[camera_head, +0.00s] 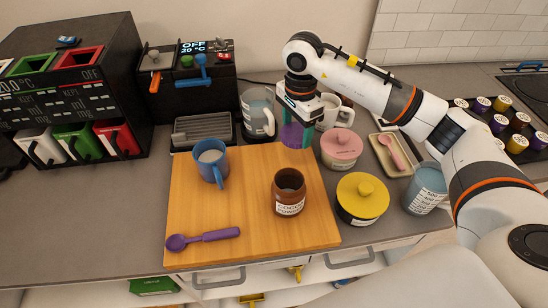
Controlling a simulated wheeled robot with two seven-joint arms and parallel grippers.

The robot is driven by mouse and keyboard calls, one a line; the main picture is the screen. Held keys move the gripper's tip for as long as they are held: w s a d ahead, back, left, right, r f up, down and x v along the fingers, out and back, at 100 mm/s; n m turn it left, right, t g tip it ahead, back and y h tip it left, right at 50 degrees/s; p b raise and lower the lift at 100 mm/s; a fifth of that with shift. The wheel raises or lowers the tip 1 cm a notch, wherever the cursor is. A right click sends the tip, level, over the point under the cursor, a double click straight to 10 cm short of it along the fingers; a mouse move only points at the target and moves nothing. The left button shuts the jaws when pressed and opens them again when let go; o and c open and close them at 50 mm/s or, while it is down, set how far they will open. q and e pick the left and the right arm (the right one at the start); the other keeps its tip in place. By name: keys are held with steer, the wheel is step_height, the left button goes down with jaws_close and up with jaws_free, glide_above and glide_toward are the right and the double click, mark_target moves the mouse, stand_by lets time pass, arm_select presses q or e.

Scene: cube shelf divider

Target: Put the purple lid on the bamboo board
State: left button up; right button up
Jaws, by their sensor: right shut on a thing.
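The purple lid (291,133) is between the fingers of my right gripper (294,139), which is shut on it. The gripper points down, with the lid at the far right edge of the bamboo board; whether they touch is hard to tell. The bamboo board (242,195) lies flat on the counter. On it are a blue mug (212,162) at the back left, an open brown cocoa powder jar (289,199) right of the middle and a purple spoon (203,239) at the front left. My left gripper is not in view.
A pink-lidded jar (341,150) and a yellow-lidded jar (362,200) stand right of the board. A glass pitcher (257,113) and a white mug (334,112) stand behind. The board's middle is clear.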

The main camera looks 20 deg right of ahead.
steer(key=p, duration=0.1)
glide_above(294, 160)
steer(key=f, duration=0.4)
steer(key=shift+s+f, duration=0.1)
steer(key=shift+s, duration=0.1)
steer(key=shift+w+f, duration=0.1)
steer(key=shift+f, duration=0.55)
step_height(294, 160, down, 2)
steer(key=shift+f+p, duration=0.15)
steer(key=shift+p, duration=0.45)
steer(key=shift+f, duration=0.3)
steer(key=shift+f, duration=0.1)
steer(key=shift+f+b, duration=0.15)
steer(key=shift+b, duration=0.15)
steer(key=o, duration=1.2)
